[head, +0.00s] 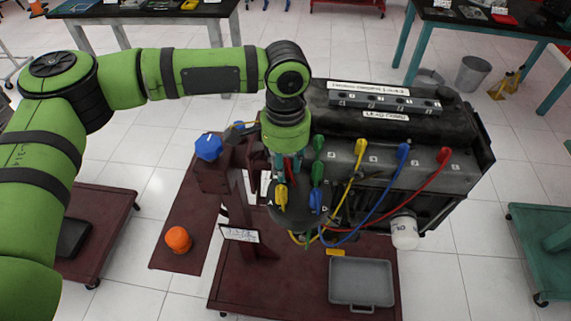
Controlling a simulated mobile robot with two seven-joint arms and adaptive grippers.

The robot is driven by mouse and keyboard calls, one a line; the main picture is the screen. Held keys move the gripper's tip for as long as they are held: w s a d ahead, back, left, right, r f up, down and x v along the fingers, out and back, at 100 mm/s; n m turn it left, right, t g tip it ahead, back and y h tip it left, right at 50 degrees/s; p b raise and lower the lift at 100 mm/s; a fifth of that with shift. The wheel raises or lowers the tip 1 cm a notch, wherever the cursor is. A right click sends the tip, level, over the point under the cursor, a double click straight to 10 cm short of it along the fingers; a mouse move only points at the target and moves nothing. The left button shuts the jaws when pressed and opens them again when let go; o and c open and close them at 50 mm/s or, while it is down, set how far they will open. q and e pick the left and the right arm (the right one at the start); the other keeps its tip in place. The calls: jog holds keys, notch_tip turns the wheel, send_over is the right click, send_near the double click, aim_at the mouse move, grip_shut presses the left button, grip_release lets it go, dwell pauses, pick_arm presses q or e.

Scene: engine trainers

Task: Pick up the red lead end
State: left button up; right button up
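My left gripper (288,168) points straight down over the dark round cap (272,216) at the engine's left end. A red lead end (289,171) shows at its fingertips, mostly hidden by the gripper. I cannot tell whether the fingers touch it or are closed on it. Beside it on the cap stand a yellow lead end (281,197), a blue one (315,201) and a green one (317,172). The red lead's other boot (444,157) sits on the engine side at the right. My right gripper is not in view.
The black engine (450,125) is right of the gripper on a dark red stand. A blue knob (208,147) is close on the left. A grey tray (361,282) and an orange knob (178,240) are lower down. More leads loop right of the cap.

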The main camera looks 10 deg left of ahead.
pick_arm(q)
grip_shut()
jog(key=shift+r+b, duration=0.3)
jog(key=shift+r, duration=0.15)
jog(key=r, duration=0.1)
jog(key=r+b, duration=0.1)
jog(key=d+r+b, duration=0.1)
jog(key=shift+s+d+r, duration=0.1)
jog(key=shift+s+r, duration=0.15)
jog(key=shift+r, duration=0.05)
jog(key=s+d+r+b, duration=0.3)
jog(key=d+r, duration=0.3)
jog(key=d, duration=0.3)
jog(key=shift+s+d+r, duration=0.2)
jog(key=shift+s+r, duration=0.1)
jog(key=shift+s, duration=0.35)
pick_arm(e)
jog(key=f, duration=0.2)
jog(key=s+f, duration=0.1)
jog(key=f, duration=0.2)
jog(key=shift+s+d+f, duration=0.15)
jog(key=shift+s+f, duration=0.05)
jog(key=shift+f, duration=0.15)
